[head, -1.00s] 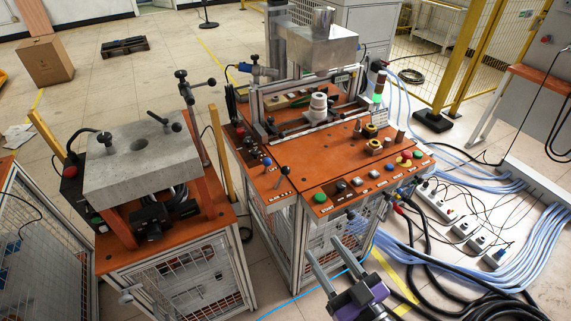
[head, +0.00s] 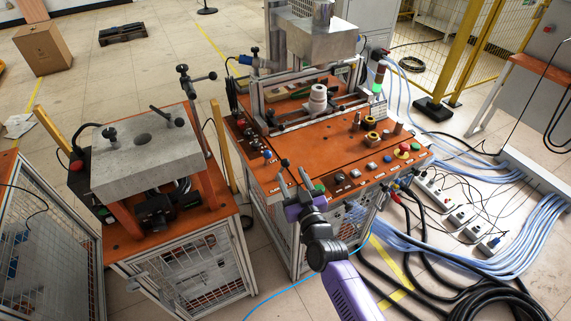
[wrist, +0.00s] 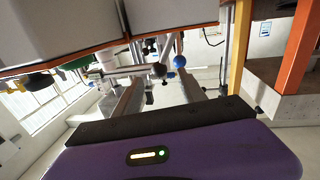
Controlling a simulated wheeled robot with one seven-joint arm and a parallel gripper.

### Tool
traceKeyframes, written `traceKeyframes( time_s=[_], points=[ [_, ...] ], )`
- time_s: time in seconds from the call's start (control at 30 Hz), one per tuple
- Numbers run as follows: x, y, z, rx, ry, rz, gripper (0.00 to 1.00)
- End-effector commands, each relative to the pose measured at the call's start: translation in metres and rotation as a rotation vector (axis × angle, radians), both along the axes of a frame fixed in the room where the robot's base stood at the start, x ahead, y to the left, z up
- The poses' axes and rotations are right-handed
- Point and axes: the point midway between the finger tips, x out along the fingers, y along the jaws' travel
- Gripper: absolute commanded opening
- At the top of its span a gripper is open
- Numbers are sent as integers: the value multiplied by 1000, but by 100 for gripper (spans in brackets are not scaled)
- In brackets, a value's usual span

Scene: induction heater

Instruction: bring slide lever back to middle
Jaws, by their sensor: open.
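Two ball-topped levers stand at the front left of the orange bench. One has a blue knob (head: 267,155), which also shows in the wrist view (wrist: 179,61). The other has a dark knob (wrist: 158,70); in the head view it is hard to separate from my fingers. I cannot tell for sure which is the slide lever, nor where it lies in its travel. My gripper (head: 294,171) is open at the bench's front edge beside the levers. In the wrist view my gripper (wrist: 158,84) has its two grey fingers apart, with the dark knob seen between them and the blue knob near the right fingertip.
The orange bench (head: 325,148) carries buttons and a red emergency stop (head: 403,149) at right. A white spool (head: 318,98) stands behind. A second station with a grey block (head: 147,150) stands left, across a narrow gap. Cables (head: 505,245) cover the floor at right.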

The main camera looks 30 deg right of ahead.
Motion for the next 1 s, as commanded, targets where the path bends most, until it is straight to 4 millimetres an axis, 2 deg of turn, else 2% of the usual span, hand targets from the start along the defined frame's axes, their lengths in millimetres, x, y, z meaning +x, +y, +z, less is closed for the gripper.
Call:
traceKeyframes(
  time_s=[0.2,0.43,0.6,0.87,1.0],
  points=[
    [30,-7,-5,2,-3,-4,48],
    [56,-11,-2,1,-1,-3,48],
    [64,-12,-1,0,0,-2,48],
    [65,-12,0,0,0,-1,48],
    [65,-12,0,0,0,-1,21]
  ],
)
